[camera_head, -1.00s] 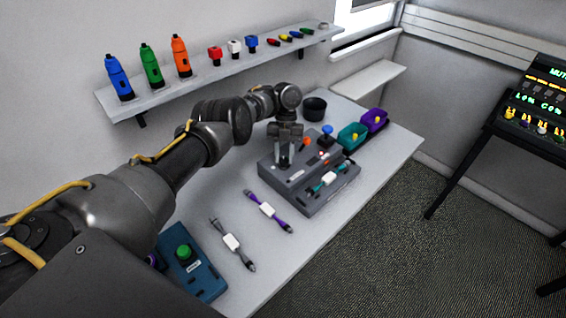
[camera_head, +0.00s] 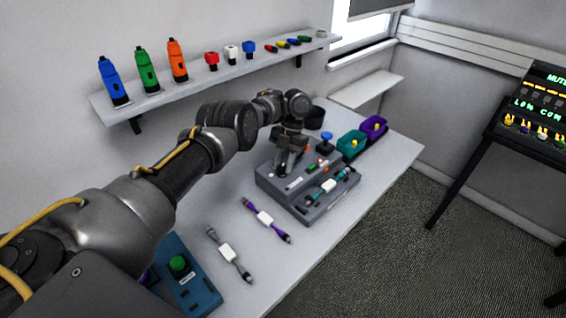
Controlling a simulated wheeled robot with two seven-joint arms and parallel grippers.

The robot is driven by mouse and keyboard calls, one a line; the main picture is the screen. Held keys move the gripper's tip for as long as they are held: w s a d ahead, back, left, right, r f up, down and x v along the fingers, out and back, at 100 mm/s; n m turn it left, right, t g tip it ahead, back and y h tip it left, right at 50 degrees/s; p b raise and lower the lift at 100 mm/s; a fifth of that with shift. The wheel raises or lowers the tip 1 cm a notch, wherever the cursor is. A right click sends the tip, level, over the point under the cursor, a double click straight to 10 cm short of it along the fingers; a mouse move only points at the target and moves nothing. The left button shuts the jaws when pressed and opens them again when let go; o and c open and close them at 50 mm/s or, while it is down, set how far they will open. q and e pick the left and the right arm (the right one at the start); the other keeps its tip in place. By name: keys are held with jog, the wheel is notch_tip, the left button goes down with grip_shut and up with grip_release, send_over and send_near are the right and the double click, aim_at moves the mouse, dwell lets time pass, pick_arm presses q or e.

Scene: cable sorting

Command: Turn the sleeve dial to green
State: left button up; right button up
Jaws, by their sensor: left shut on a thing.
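The grey sorting device (camera_head: 310,208) sits on the table, with a cable with teal ends and a white tag (camera_head: 328,186) lying across its front. My left gripper (camera_head: 283,170) reaches down to the left part of its top and is shut on a dark part there, which I take to be the sleeve dial. The fingers hide most of the dial, so its pointer and colour setting cannot be read. Small red and green marks (camera_head: 313,168) show on the device's top to the right of the gripper. My right gripper is out of view.
A purple-ended cable (camera_head: 266,219) and a grey cable (camera_head: 229,254) lie in front. A teal box with a green button (camera_head: 190,285) is at lower left. Teal (camera_head: 351,145) and purple (camera_head: 374,128) bins, a blue knob (camera_head: 326,139) and a black cup (camera_head: 313,118) stand behind. A shelf (camera_head: 210,80) hangs above.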

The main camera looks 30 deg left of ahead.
pick_arm(q)
jog(key=o, duration=1)
jog(key=shift+b+v, duration=1.85)
jog(key=shift+v, duration=3.55)
